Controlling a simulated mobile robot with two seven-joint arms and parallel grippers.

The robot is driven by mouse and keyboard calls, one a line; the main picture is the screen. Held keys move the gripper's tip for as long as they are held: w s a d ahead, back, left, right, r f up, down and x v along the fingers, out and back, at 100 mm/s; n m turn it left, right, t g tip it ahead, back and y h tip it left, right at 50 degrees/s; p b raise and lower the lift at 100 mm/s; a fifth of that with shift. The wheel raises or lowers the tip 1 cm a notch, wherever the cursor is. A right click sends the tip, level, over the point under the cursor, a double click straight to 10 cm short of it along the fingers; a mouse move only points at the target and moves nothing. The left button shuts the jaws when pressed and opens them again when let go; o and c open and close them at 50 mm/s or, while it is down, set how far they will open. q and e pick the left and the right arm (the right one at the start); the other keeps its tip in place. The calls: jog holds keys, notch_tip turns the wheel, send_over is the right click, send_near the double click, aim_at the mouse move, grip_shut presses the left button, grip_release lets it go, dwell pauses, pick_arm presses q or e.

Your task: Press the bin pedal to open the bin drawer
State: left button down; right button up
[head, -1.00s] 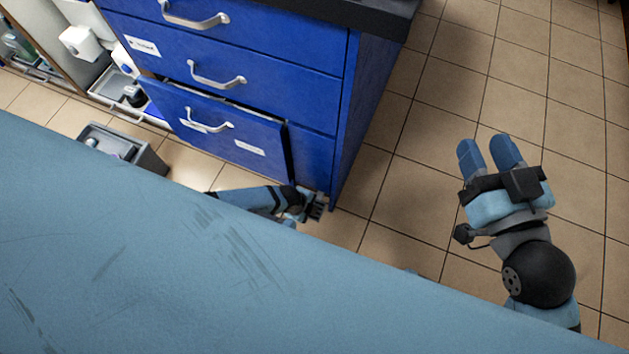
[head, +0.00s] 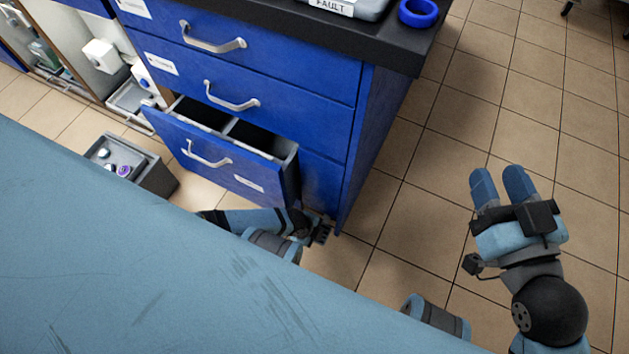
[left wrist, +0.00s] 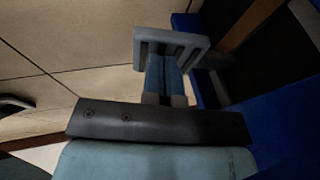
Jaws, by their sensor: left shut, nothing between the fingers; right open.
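The blue bin drawer (head: 225,165) is the lowest one in the cabinet in the head view. It stands pulled out, and two grey compartments show inside. A grey ribbed pedal (head: 322,233) is low at the cabinet's front right corner; it also shows in the left wrist view (left wrist: 172,40). My left gripper (head: 308,228) is down beside the pedal, partly hidden by its own wrist. In the left wrist view its blue fingers (left wrist: 165,72) are together and reach the pedal; firm contact is hard to tell. My right gripper (head: 501,186) is open and empty above the floor at right.
A grey box (head: 150,165) with several small items stands on the floor left of the drawer. The counter (head: 400,50) holds a blue ring (head: 418,12) and a device marked FAULT (head: 335,8). The tiled floor (head: 420,190) right of the cabinet is clear.

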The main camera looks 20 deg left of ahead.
pick_arm(q)
jog(key=shift+s+d+f, duration=0.1)
jog(key=shift+s+f, duration=0.15)
jog(key=shift+s, duration=0.05)
pick_arm(e)
jog(key=shift+w, duration=0.1)
